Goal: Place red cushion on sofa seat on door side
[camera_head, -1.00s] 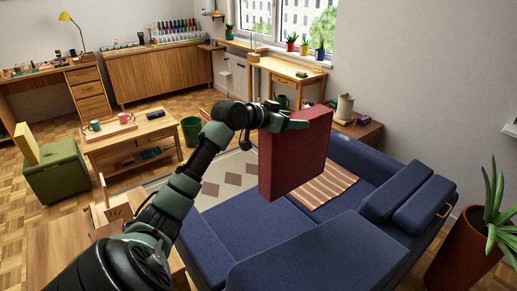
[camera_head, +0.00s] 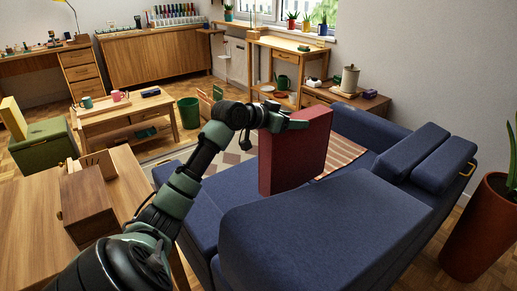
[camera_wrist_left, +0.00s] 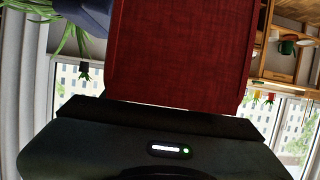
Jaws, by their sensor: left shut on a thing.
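The red cushion (camera_head: 297,158) is a square block held upright above or at the blue sofa (camera_head: 235,203); I cannot tell if its lower edge touches the seat. My left gripper (camera_head: 284,120) is shut on the cushion's upper part. In the left wrist view the cushion (camera_wrist_left: 183,52) fills the middle, right in front of the gripper (camera_wrist_left: 165,112). A striped orange blanket (camera_head: 342,153) lies on the sofa behind the cushion, partly hidden by it. My right gripper is not in view.
A wooden table with a brown box (camera_head: 87,206) stands at the left. A terracotta plant pot (camera_head: 478,232) stands right of the sofa. A coffee table (camera_head: 121,116) and green bin (camera_head: 189,112) are farther back. The near sofa seat is bare.

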